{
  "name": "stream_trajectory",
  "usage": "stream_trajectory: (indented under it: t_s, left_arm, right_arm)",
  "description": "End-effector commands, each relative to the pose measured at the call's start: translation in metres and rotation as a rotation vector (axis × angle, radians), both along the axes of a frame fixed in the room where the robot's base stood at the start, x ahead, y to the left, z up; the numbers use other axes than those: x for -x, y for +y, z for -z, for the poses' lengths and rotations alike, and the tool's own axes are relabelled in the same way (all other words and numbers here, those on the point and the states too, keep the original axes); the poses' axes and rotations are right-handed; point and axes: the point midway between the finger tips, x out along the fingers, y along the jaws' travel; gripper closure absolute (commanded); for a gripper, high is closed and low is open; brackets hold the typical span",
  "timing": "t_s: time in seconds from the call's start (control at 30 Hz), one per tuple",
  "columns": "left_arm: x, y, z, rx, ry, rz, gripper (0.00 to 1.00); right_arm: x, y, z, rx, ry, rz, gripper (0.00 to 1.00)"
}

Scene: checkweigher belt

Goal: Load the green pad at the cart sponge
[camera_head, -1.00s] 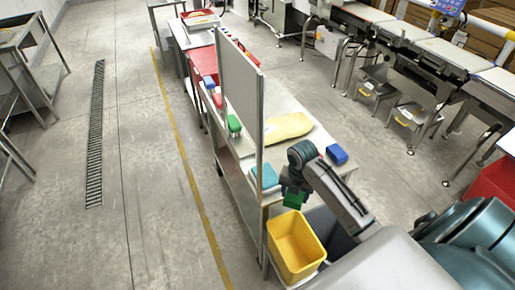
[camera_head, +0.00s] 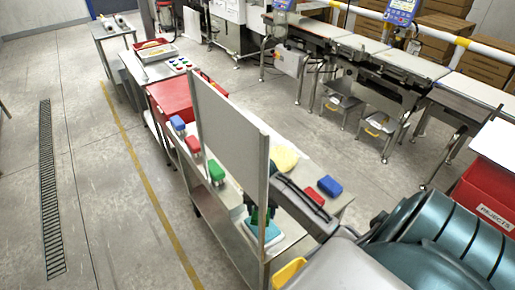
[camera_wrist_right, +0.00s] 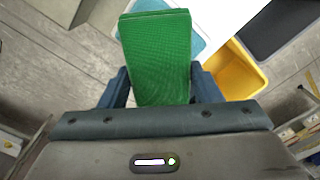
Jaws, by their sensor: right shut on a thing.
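My right gripper (camera_wrist_right: 160,85) is shut on a green pad (camera_wrist_right: 157,45), which stands out between its two blue fingers in the wrist view. In the head view the green pad (camera_head: 255,217) is small and partly covered by the dark gripper and the panel's post. A teal sponge (camera_head: 266,231) lies in a pale tray on the cart, close below the pad. I cannot tell whether pad and sponge touch. Part of the teal surface also shows behind the pad in the wrist view (camera_wrist_right: 198,42). My left gripper is not in view.
A grey upright panel (camera_head: 228,130) stands on the cart beside the gripper. Blue (camera_head: 330,186) and red (camera_head: 315,196) blocks lie right of my arm. A yellow bin (camera_wrist_right: 236,72) is nearby. Red (camera_head: 193,144) and green (camera_head: 216,171) blocks stand along the cart's left edge.

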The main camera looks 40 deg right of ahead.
Motion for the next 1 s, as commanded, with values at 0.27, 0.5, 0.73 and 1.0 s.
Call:
stream_trajectory:
  t_s: [0.27, 0.5, 0.73, 1.0]
  left_arm:
    - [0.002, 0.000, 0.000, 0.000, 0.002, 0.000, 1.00]
    - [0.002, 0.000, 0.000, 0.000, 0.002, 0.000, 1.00]
    - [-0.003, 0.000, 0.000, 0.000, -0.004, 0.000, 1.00]
    - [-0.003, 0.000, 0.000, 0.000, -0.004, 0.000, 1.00]
  right_arm:
    - [0.001, 0.000, 0.026, -0.001, 0.003, 0.001, 0.61]
    - [0.001, 0.001, 0.048, -0.002, 0.003, 0.000, 0.61]
    - [0.001, 0.000, 0.057, 0.000, 0.001, 0.000, 0.61]
    - [0.001, 0.000, 0.057, 0.001, 0.001, 0.000, 0.61]
